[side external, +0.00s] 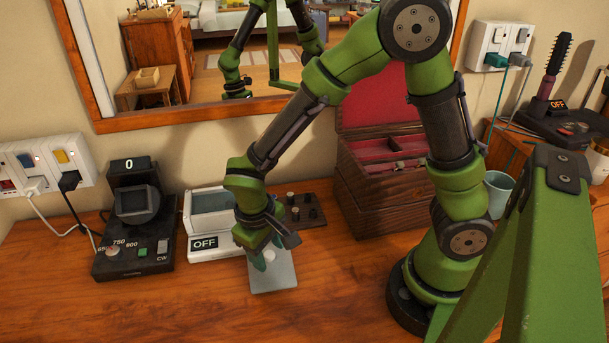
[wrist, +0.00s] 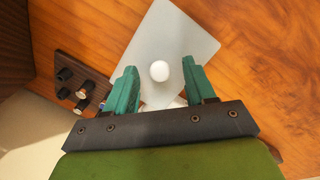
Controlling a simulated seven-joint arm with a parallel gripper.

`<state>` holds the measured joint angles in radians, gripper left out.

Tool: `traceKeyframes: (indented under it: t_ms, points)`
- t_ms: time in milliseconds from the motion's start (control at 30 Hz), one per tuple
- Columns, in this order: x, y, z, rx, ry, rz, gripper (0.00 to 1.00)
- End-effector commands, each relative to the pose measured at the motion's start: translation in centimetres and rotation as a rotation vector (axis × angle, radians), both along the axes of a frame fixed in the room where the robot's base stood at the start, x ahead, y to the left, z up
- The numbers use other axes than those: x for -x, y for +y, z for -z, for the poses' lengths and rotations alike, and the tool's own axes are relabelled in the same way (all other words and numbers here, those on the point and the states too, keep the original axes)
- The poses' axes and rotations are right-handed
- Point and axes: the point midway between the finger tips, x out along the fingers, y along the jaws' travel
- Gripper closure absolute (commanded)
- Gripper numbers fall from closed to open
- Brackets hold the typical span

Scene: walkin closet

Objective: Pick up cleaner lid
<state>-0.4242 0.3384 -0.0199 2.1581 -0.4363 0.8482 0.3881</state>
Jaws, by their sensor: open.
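The cleaner lid (side external: 275,280) is a pale grey square plate. It appears to lie on the wooden table in front of the white cleaner (side external: 207,243), whose label reads OFF. In the wrist view the lid (wrist: 180,38) has a round white knob (wrist: 160,71) on it. My gripper (side external: 266,258) is low over the lid and hides part of it. Its two green fingers (wrist: 159,68) are open, one on each side of the knob, with gaps between them and it. I cannot tell the fingertips' exact height.
A black device (side external: 136,230) with a 0 display stands left of the cleaner. A small dark board with knobs (side external: 306,210) lies behind the gripper, also seen in the wrist view (wrist: 82,80). An open wooden box (side external: 385,185) stands behind right. The front of the table (side external: 180,310) is clear.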

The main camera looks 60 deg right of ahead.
Motion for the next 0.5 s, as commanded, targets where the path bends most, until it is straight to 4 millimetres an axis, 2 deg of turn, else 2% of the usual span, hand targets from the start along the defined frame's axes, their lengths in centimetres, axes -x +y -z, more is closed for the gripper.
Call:
traceKeyframes:
  t_ms: [267,500]
  points:
    - [-0.01,-0.07,0.40,-0.001,0.000,0.000,0.46]
    - [-0.02,-0.05,0.38,-0.001,-0.001,0.000,0.81]
